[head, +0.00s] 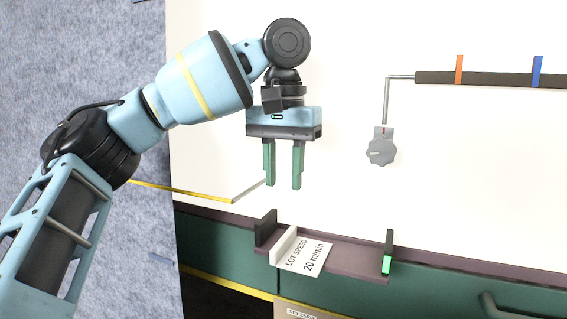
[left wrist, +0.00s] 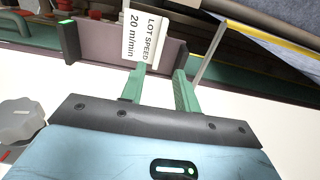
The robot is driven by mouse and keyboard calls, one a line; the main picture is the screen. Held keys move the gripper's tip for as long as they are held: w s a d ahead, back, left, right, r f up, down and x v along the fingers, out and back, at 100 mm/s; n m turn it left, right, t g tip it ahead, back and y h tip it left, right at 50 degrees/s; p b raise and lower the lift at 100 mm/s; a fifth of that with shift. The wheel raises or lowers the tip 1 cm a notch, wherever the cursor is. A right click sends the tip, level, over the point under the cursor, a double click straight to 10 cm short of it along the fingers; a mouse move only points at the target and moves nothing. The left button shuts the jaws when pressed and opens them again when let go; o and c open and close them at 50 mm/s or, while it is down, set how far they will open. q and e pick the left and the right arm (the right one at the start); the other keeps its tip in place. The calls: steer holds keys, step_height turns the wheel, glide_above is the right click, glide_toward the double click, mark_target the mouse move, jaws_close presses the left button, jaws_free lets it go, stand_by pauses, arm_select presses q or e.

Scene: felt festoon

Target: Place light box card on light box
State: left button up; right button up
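A white card (head: 305,257) reading "LOT SPEED 20 m/min" lies on a purple-brown tray (head: 350,262) at the front edge of the white surface. A raised white strip (head: 283,244) runs along the card's left side. The card also shows in the left wrist view (left wrist: 146,30), beyond the fingertips. My left gripper (head: 283,186) points down, open and empty, above and behind the card, apart from it. Its two green fingers also show in the left wrist view (left wrist: 159,72). No thing is clearly marked as the light box; I cannot tell which it is. My right gripper is not in view.
Black end posts (head: 265,228) stand at the tray's ends; the right one (head: 388,248) has a green patch. A grey knob (head: 381,151) hangs from a bent rod. A dark bar (head: 490,79) carries orange and blue tabs. The white surface (head: 345,200) is mostly clear.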

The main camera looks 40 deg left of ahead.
arm_select(q)
steer(key=shift+r, duration=0.7)
stand_by(2.0)
